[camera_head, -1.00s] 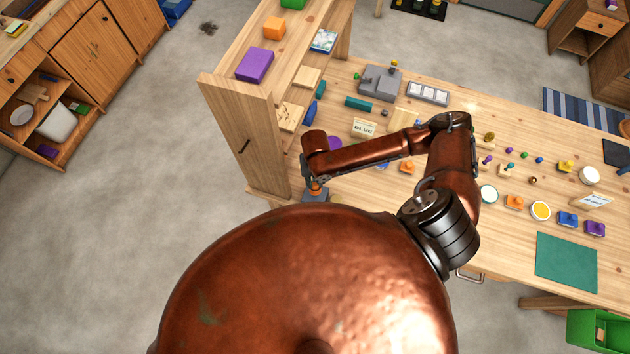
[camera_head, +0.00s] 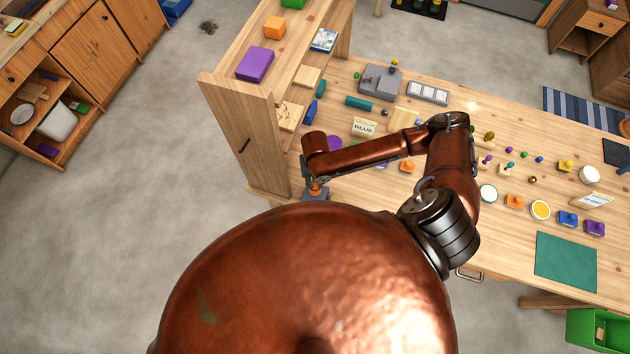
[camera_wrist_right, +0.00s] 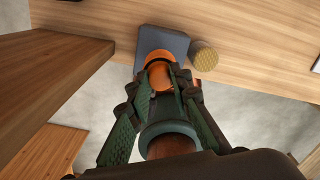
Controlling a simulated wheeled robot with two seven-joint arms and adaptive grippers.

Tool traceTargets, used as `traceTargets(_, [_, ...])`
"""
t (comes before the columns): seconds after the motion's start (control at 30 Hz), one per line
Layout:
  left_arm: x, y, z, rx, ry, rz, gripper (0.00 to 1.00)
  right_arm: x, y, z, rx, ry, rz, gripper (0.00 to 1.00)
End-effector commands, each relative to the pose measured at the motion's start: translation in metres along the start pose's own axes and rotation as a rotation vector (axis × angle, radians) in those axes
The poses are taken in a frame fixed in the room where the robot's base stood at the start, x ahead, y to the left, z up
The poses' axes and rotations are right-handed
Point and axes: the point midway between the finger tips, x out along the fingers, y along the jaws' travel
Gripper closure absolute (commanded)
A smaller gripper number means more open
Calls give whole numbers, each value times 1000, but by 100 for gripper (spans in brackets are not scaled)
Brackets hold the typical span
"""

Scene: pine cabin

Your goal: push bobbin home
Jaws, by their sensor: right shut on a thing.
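My right gripper (camera_wrist_right: 161,88) reaches over a blue-grey block (camera_wrist_right: 163,42) at the table's left end. An orange round piece (camera_wrist_right: 160,75), probably the bobbin, sits between its fingertips, and the fingers are shut on it. It is at the block's near edge; whether it is fully seated cannot be told. A dark green ring and a brown round part (camera_wrist_right: 168,146) show nearer the camera between the fingers. In the head view the block (camera_head: 313,196) shows small under my right gripper (camera_head: 315,186), partly hidden by my copper body. My left gripper is not in view.
A short cylinder with a textured top (camera_wrist_right: 204,56) stands close to the right of the block. A wooden shelf unit (camera_head: 243,140) rises left of the gripper. The table (camera_head: 500,250) holds several small stamps, knobs and dishes and a green mat (camera_head: 566,261) at right.

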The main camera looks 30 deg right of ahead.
Motion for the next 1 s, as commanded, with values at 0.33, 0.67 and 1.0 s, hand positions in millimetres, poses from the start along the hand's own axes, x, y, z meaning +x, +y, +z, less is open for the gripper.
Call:
traceTargets(0.33, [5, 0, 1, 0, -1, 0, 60, 11, 0, 0, 0, 0, -1, 100])
traceTargets(0.67, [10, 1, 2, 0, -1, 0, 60, 20, 0, 0, 0, 1, 0, 100])
traceTargets(1.0, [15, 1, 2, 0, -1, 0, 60, 30, 0, -1, 0, 1, 0, 100])
